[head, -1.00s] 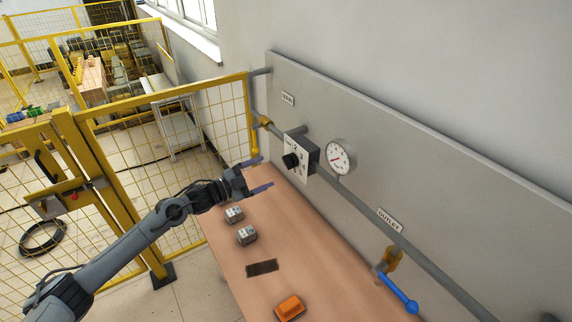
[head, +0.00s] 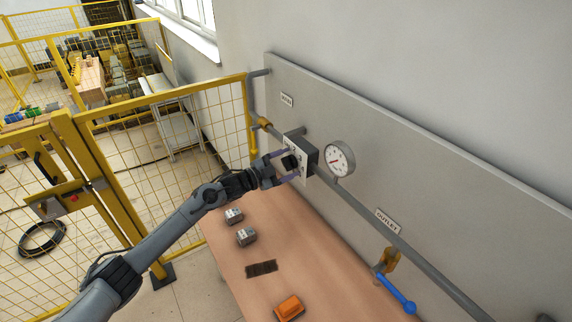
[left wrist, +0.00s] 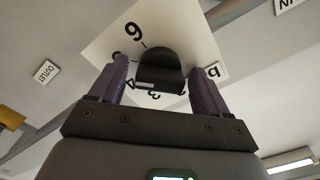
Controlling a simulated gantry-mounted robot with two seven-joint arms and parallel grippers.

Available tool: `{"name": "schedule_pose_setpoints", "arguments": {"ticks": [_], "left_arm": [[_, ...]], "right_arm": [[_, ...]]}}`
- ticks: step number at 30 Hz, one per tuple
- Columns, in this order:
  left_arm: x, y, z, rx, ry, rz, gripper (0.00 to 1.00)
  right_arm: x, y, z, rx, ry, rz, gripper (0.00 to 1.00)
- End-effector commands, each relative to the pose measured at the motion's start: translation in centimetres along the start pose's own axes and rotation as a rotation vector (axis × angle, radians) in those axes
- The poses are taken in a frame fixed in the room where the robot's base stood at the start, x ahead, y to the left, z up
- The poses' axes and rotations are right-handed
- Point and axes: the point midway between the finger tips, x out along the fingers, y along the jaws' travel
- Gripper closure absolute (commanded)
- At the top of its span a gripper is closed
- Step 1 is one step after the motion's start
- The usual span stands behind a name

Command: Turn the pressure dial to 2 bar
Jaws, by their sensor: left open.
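The pressure dial is a black knob (head: 290,162) on a white numbered plate (left wrist: 105,45) on the front of a dark box (head: 309,155) on the pipe. My left gripper (head: 286,167) is open, with its purple fingers on either side of the knob. In the left wrist view the knob (left wrist: 158,70) stands between the two fingertips (left wrist: 162,78), with gaps to both. The digits 6, 4 and 3 can be read; the fingers and gripper body hide part of the plate. A round gauge (head: 339,159) with a red needle is right of the box. My right gripper is not in view.
A wooden table (head: 222,264) below carries two small grey blocks (head: 246,236), a dark brush-like patch (head: 262,268) and an orange block (head: 289,308). A blue-handled valve (head: 397,293) is at lower right. A yellow mesh fence (head: 160,140) stands at left.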

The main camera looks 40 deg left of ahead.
Motion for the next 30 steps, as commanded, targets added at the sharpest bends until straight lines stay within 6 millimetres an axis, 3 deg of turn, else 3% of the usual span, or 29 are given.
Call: {"name": "schedule_pose_setpoints", "arguments": {"ticks": [7, 17, 30], "left_arm": [[0.03, 0.04, 0.0, 0.0, 0.0, 0.001, 0.23], [0.01, 0.04, 0.0, 0.0, 0.0, 0.001, 0.74], [0.03, -0.02, -0.16, -0.096, 0.001, 0.002, 0.75]], "right_arm": [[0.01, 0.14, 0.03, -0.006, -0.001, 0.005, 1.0], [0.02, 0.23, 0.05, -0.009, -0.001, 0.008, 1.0], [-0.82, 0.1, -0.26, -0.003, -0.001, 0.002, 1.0]]}}
